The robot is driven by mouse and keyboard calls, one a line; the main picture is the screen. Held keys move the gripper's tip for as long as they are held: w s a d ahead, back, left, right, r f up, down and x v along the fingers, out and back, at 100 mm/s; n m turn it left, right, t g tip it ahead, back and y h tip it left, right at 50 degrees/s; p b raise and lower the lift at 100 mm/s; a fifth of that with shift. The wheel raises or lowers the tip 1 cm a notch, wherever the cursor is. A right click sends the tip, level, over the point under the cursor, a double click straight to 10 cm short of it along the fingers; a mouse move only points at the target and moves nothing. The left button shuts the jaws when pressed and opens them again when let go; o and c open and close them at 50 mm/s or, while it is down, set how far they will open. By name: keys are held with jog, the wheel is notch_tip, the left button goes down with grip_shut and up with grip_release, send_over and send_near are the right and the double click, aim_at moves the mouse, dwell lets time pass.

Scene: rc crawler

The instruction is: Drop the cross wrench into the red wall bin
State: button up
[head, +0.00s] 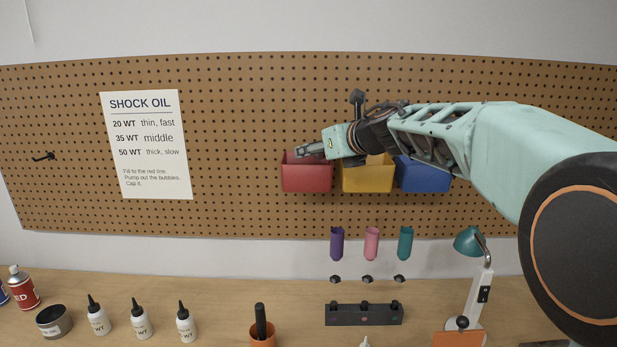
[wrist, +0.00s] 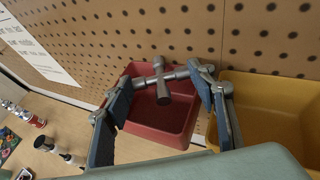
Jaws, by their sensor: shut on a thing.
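The grey metal cross wrench (wrist: 160,82) is held between the two fingers of my gripper (wrist: 164,80) in the wrist view. The red wall bin (wrist: 176,128) lies below and behind the wrench, its inside looking empty. In the head view my gripper (head: 315,149) is at the top of the red bin (head: 306,179), over its opening. Only a small grey part at the gripper's tip shows there, so the wrench is hard to make out in that view.
A yellow bin (head: 367,180) and a blue bin (head: 424,178) hang to the right of the red one on the pegboard (head: 240,110). A shock oil sign (head: 146,145) is at left. Bottles (head: 141,320), coloured tubes (head: 371,243) and a lamp (head: 468,242) are lower down.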

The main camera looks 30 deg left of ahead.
jog(key=o, duration=1.2)
jog(key=shift+o, duration=0.2)
jog(key=shift+s+d, duration=0.1)
jog(key=v, duration=1.1)
jog(key=shift+s+d+r, duration=0.15)
jog(key=shift+d+r, duration=0.1)
